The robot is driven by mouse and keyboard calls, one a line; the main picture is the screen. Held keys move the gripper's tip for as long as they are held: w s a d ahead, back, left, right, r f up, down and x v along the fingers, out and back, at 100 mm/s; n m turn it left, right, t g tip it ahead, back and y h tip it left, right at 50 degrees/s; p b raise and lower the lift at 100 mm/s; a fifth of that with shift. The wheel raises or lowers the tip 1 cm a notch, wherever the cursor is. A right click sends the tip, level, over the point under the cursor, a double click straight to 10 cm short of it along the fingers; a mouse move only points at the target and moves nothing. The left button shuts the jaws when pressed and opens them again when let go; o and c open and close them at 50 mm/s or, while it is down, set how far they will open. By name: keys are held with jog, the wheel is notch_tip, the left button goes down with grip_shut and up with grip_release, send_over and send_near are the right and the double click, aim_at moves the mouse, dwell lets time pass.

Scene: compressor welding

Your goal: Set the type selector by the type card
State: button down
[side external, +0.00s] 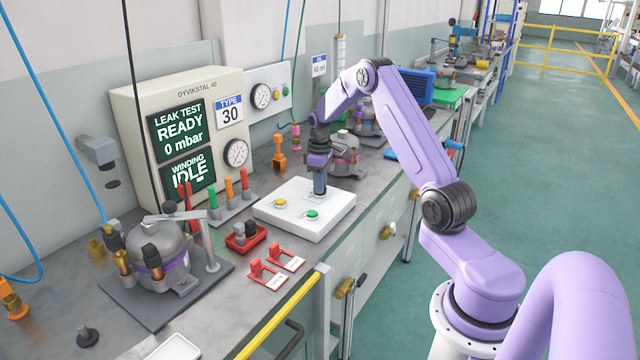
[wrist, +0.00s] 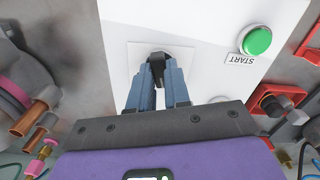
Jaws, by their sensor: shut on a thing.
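The type card (side external: 230,110) on the front of the test cabinet reads "TYPE 30". The white control box (side external: 330,212) lies on the bench with a yellow and a green button on top. My gripper (side external: 319,190) points down at the box's far right part. In the wrist view its blue fingers (wrist: 158,76) are shut on a small black selector knob (wrist: 156,57), which sits on a pale square plate (wrist: 136,56). The fingers hide much of the knob and plate, so its setting and scale cannot be read.
The cabinet screen (side external: 182,143) reads "LEAK TEST READY 0 mbar" and "WINDING IDLE". The green START button (wrist: 257,40) is beside the knob. A compressor (side external: 158,256) stands on a plate at the left. A red tray (side external: 243,243) and another compressor (side external: 345,158) flank the box.

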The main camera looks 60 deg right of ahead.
jog(key=shift+m, duration=1.4)
jog(key=c, duration=1.1)
grip_release()
jog(key=shift+r, duration=0.1)
notch_tip(320, 180, up, 17)
jog(key=shift+r, duration=0.2)
